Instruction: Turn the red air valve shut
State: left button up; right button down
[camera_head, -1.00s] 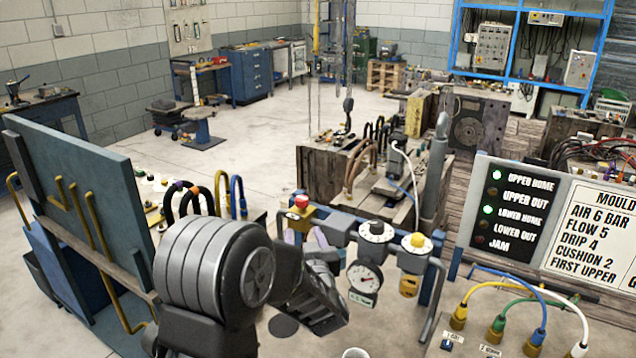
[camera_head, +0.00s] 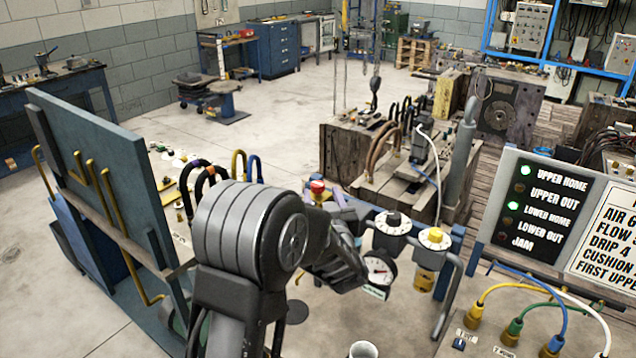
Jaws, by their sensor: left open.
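The red valve knob (camera_head: 317,186) sits on a yellow body at the left end of the blue pipe rail. My left gripper (camera_head: 337,207) is just below and to the right of the knob, its jaws open and pointing away from me. Its fingers are partly hidden behind my own wrist, with purplish pads just showing. I see no contact with the knob, but I cannot tell the exact gap. My right gripper is not in view.
To the right on the rail are a black-knobbed dial (camera_head: 392,223), a yellow-knobbed dial (camera_head: 434,237) and a pressure gauge (camera_head: 379,270). Cables in several colours loop below the indicator panel (camera_head: 535,205). A blue board (camera_head: 100,165) with yellow pipes stands left.

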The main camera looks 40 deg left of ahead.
aim_at(319, 187)
pick_arm(q)
jog(key=p+x, duration=0.1)
jog(key=x, duration=0.5)
jog(key=shift+f, duration=0.1)
jog(key=shift+c, duration=0.3)
grip_shut()
